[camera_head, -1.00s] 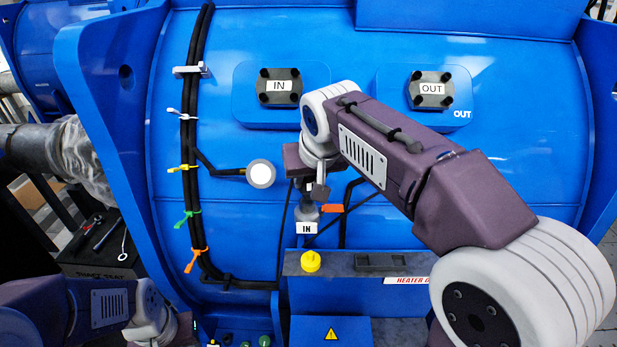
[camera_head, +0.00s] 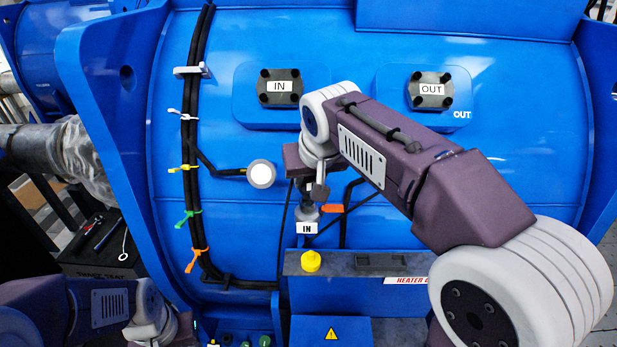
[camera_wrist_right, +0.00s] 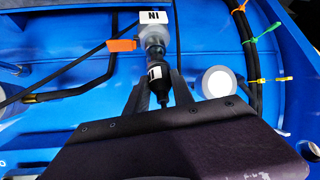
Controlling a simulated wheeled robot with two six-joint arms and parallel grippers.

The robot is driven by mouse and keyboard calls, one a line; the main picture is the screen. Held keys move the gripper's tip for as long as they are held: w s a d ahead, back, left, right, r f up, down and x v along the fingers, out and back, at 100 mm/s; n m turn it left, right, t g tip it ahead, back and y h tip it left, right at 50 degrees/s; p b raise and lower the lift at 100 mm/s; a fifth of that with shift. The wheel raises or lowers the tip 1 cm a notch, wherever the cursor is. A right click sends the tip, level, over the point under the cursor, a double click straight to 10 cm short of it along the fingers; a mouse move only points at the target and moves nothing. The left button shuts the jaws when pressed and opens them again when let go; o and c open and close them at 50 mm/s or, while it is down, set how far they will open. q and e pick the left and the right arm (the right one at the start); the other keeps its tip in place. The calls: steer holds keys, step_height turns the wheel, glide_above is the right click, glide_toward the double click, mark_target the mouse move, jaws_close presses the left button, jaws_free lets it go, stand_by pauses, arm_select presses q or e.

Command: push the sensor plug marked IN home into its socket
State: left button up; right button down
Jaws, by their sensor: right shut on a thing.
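The sensor plug (camera_wrist_right: 158,88) is a dark cylinder with a white label, between the fingers of my right gripper (camera_wrist_right: 158,90). The right gripper (camera_head: 309,193) is shut on it. In the wrist view the plug lines up with the grey socket (camera_wrist_right: 153,38), beside the white IN tag (camera_wrist_right: 153,17). The ends meet or nearly meet; I cannot tell how deep the plug sits. In the head view the gripper partly hides the plug above the socket (camera_head: 307,212) and IN tag (camera_head: 307,228). My left arm is at lower left; its fingertips are out of view.
An orange tag (camera_head: 332,208) is just right of the socket. A round white-faced part (camera_head: 261,174) is to the left. Cables with coloured ties run down the blue housing (camera_head: 245,220).

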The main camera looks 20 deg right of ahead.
mark_target(309, 189)
steer(key=shift+f, duration=0.25)
steer(key=shift+f+b, duration=0.3)
steer(key=shift+b, duration=0.15)
steer(key=shift+f+b, duration=1)
steer(key=shift+f, duration=0.15)
steer(key=c, duration=1)
jaws_free()
steer(key=v, duration=0.9)
steer(key=shift+r+b, duration=0.1)
steer(key=shift+b, duration=0.25)
